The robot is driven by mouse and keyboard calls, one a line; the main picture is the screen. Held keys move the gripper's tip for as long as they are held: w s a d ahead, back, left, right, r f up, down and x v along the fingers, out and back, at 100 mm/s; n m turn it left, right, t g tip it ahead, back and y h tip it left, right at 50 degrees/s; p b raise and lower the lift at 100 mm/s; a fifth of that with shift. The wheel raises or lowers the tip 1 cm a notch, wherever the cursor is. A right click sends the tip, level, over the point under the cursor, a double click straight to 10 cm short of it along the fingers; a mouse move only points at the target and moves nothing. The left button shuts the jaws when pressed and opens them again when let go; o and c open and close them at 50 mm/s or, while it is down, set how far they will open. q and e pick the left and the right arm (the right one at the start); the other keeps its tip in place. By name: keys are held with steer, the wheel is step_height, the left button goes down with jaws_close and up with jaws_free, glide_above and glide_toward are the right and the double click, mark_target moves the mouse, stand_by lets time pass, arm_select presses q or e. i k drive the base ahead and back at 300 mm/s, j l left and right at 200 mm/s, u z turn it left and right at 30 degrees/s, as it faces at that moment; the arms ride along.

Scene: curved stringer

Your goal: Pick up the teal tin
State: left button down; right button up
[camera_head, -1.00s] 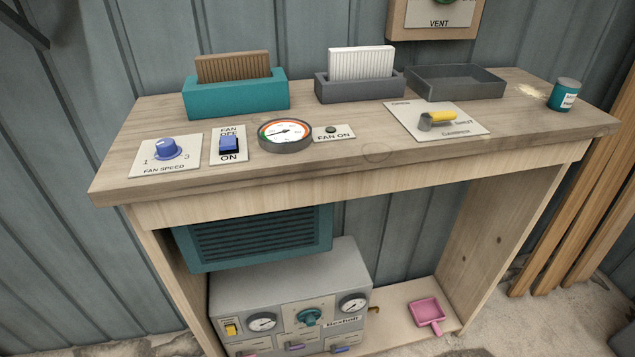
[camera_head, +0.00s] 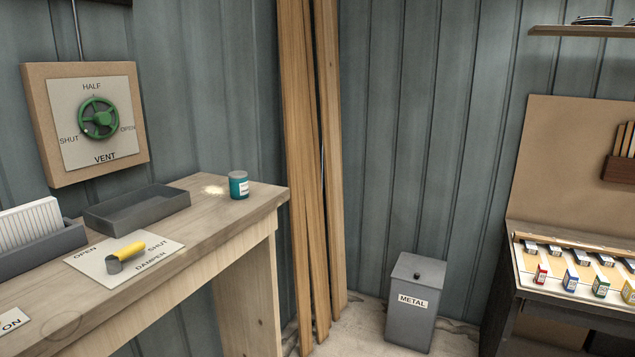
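The teal tin (camera_head: 239,186) is a small upright cylinder with a white label and a greyish top. It stands on the wooden bench (camera_head: 215,226) near its right end, close to the back edge. A patch of pale dust or shavings lies just left of it. Neither of my grippers is in the head view.
A grey open tray (camera_head: 138,209) and a damper plate with a yellow-handled lever (camera_head: 127,252) lie left of the tin. Wooden planks (camera_head: 311,170) lean on the wall behind the bench's right end. A grey metal bin (camera_head: 414,304) and a second bench (camera_head: 575,285) stand further right.

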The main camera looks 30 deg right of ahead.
mark_target(238, 180)
steer(key=z, duration=0.6)
steer(key=i+l+u, duration=0.1)
steer(key=u, duration=0.35)
steer(key=l+u, duration=0.2)
steer(key=u, duration=0.3)
steer(key=i+l+u, duration=0.1)
steer(key=u, duration=0.35)
steer(key=l+u, duration=0.3)
steer(key=l, duration=0.25)
steer(key=k+l+u, duration=0.1)
steer(key=l+u, duration=0.15)
steer(key=l, duration=0.3)
